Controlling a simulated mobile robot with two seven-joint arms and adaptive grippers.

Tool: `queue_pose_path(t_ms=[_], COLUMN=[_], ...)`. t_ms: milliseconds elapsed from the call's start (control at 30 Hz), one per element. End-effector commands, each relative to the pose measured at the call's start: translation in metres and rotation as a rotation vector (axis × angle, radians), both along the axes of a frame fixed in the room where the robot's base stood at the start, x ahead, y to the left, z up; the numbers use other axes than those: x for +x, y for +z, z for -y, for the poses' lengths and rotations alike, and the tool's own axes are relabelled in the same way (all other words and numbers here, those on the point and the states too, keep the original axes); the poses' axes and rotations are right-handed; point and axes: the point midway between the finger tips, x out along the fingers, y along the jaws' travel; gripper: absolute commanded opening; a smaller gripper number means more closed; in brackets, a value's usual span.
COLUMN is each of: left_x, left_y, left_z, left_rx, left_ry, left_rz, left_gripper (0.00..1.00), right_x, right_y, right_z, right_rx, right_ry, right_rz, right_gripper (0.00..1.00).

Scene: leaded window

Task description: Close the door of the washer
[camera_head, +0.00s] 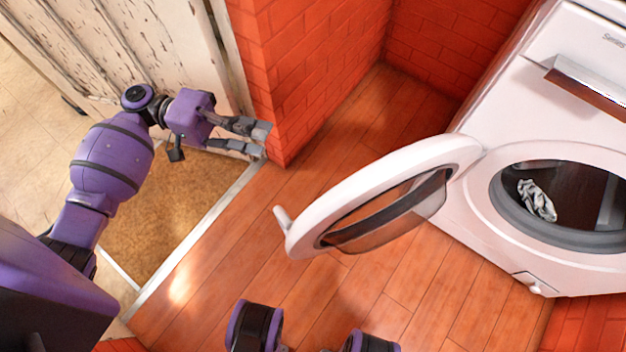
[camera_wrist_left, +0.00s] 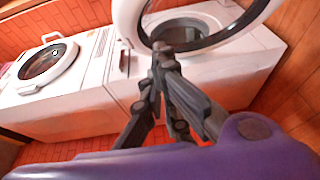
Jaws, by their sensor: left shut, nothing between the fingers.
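The white washer (camera_head: 468,140) stands at the right in the head view. Its round door (camera_head: 415,160) is wide open, swung out to the left over the floor, with a small tab (camera_head: 283,217) on its free edge. A pale cloth (camera_head: 537,200) lies in the dark drum opening (camera_head: 575,203). My left gripper (camera_head: 263,142) is shut and empty, near the brick wall corner, left of the door and apart from it. In the left wrist view, the gripper (camera_wrist_left: 163,55) points toward the washer, with the open door (camera_wrist_left: 240,30) beyond its fingertips. My right gripper is not visible.
A red brick wall (camera_head: 300,70) juts out beside my left gripper. A peeling white door (camera_head: 80,50) and a brown mat (camera_head: 185,200) are at the left. Wood floor (camera_head: 400,285) is clear below the washer door. A second white appliance (camera_wrist_left: 50,100) shows in the wrist view.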

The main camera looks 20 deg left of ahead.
Motion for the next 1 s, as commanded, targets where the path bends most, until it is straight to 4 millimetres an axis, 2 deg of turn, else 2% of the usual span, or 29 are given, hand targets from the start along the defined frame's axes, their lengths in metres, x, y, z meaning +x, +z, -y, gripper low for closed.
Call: queue_pose_path(t_ms=[67,267,700,833,1000], left_x=[-0.011,-0.018,-0.025,-0.042,-0.051], left_y=[0.010,0.010,0.009,0.008,0.009], left_z=[0.001,0.017,0.106,0.117,0.126], left_rx=[-0.046,-0.051,-0.050,-0.047,-0.047], left_ry=[-0.046,-0.070,-0.068,-0.066,-0.066], left_rz=[0.003,0.003,0.002,0.001,0.000], left_gripper=[0.00,0.00,0.00,0.00,0.00], right_x=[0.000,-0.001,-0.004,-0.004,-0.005], right_y=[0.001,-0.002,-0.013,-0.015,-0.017], right_z=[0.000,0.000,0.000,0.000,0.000], right_rx=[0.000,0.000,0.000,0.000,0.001], right_ry=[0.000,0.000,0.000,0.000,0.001], right_rz=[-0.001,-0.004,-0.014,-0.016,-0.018], right_gripper=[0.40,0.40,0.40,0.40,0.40])
